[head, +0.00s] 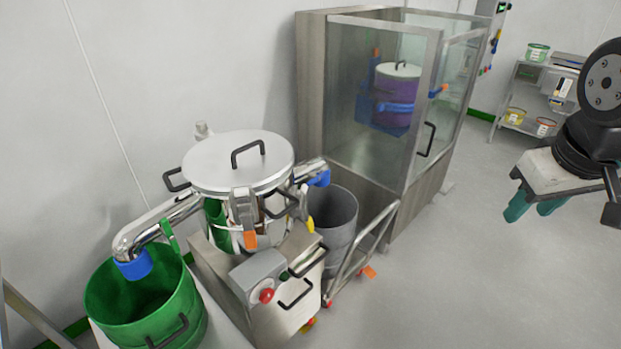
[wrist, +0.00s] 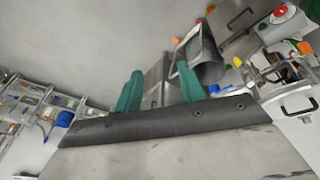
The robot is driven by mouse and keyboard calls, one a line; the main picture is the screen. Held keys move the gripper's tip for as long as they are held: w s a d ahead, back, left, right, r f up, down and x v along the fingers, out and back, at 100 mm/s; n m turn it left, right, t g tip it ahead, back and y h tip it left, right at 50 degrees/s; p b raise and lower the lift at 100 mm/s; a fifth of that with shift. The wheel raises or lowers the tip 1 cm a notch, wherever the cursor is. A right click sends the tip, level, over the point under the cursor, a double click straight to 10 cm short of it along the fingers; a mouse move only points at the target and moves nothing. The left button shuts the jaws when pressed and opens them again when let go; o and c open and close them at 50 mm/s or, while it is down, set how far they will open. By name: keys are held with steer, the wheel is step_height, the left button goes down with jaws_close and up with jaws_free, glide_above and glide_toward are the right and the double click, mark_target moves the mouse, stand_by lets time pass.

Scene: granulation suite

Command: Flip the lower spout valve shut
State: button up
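A steel vessel with a round lid (head: 238,161) has two pipe spouts. The right spout (head: 311,169) ends in a blue collar (head: 319,179) above a grey bin. My gripper (head: 531,212) hangs at the far right, well away from the vessel. Its teal fingers (wrist: 160,92) are apart with nothing between them.
The green bin (head: 96,300) stands at the lower left; the grey bin (head: 335,212) stands by a cart frame (head: 362,245). A control box with a red button (head: 266,295) is at the vessel's front. A glass-walled cabinet (head: 350,70) stands behind. Open floor (head: 470,270) lies between.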

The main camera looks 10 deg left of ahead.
mark_target(319, 179)
steer(key=w+a+f+n+t, duration=0.1)
steer(key=w+n+t, duration=0.15)
steer(key=w, duration=0.85)
steer(key=w+a+f+n+t, duration=0.15)
steer(key=w+n, duration=0.25)
steer(key=w, duration=0.8)
steer(key=w+a+f+n+t+y, duration=0.2)
steer(key=w+a+f+n, duration=0.15)
steer(key=w, duration=0.45)
steer(key=w+a+f+n+t+y, duration=0.1)
steer(key=w+a+f+n+t, duration=0.15)
steer(key=w+a+f, duration=0.4)
steer(key=w+a+f+n+y, duration=0.6)
steer(key=w+a+f+n, duration=0.2)
steer(key=w+a+f, duration=0.15)
steer(key=s+a+f+n+y, duration=0.4)
steer(key=a+f+n+y, duration=0.2)
steer(key=f, duration=0.6)
steer(key=shift+m+g, duration=0.25)
steer(key=shift+g, duration=0.2)
steer(key=x, duration=0.8)
steer(key=shift+s+r, duration=0.1)
steer(key=shift+r, duration=0.1)
jaws_close()
